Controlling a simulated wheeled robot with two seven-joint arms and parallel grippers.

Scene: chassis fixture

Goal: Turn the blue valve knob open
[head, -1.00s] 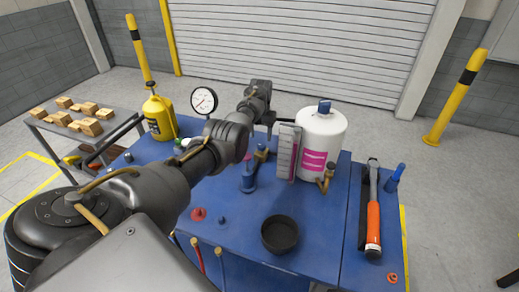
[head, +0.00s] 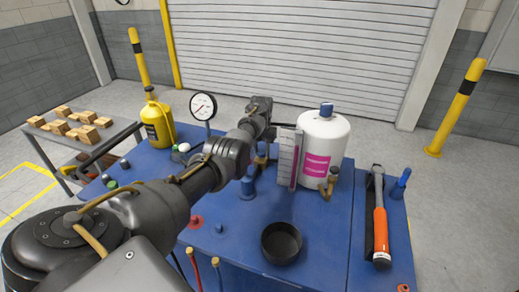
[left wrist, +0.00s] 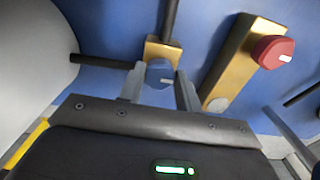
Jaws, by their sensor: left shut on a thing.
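In the left wrist view the blue valve knob (left wrist: 159,72) sits on a small brass valve body with dark pipes running from it. My left gripper (left wrist: 160,88) has one finger on each side of the knob and is shut on it. A white mark shows on the knob's face. In the head view my left arm reaches across the blue bench, with its hand beside the white tank. There the knob and fingertips are hidden or too small to make out. My right gripper is not in view.
A red knob (left wrist: 273,52) on a brass bar is close right of the blue one. The white tank (head: 323,145), pressure gauge (head: 203,106) and yellow bottle (head: 158,122) stand near the arm.

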